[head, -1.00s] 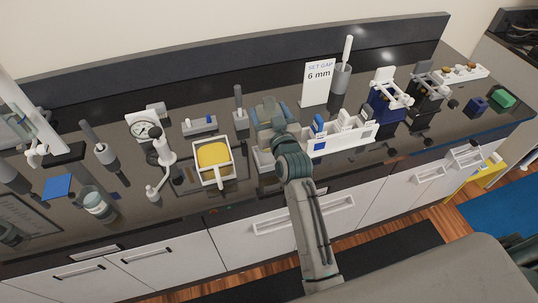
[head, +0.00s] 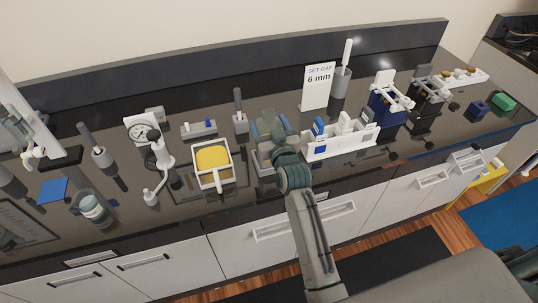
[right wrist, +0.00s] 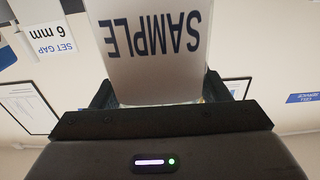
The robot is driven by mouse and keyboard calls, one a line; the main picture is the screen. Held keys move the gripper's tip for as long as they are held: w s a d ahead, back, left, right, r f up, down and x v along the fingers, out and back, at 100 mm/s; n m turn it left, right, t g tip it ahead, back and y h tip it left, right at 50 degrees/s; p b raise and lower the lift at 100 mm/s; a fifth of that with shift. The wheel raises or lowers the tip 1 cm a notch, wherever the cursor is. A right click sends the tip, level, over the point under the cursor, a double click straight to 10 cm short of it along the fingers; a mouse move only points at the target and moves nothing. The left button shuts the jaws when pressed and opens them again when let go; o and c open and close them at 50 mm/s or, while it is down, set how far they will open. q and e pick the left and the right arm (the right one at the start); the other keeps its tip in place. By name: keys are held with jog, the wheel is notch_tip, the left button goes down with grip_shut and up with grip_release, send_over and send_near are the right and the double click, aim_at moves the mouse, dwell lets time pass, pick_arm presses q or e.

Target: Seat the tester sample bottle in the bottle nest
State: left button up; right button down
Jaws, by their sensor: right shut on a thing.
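The tester sample bottle shows in the right wrist view as a pale, frosted bottle (right wrist: 150,45) with dark SAMPLE lettering, upside down in that picture. My right gripper (head: 268,126) is shut on it; its dark fingers (right wrist: 160,95) show on both sides of the bottle. In the head view the gripper is over the middle of the counter, left of the white rack, and hides the bottle. A grey block-like piece (head: 266,160) shows just below the gripper, partly covered by my arm; I cannot tell whether it is the bottle nest. My left gripper is not in view.
The white rack (head: 340,152) with blue and white pieces stands close right of my wrist. A yellow-filled tray (head: 226,178), a dial gauge (head: 143,133) and a jar (head: 92,208) are to the left. A 6 mm sign (head: 318,88) and grey cup (head: 341,82) stand behind.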

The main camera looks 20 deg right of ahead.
jog(key=shift+r+p, duration=0.1)
jog(key=shift+p, duration=0.65)
dwell(1.7)
jog(key=shift+f+b, duration=1.15)
jog(key=shift+f, duration=0.65)
jog(key=shift+c, duration=0.7)
grip_release()
jog(key=shift+s+r, duration=0.1)
jog(key=shift+f, duration=0.2)
jog(key=s+b, duration=0.4)
jog(key=s, duration=0.7)
jog(key=shift+d, duration=0.1)
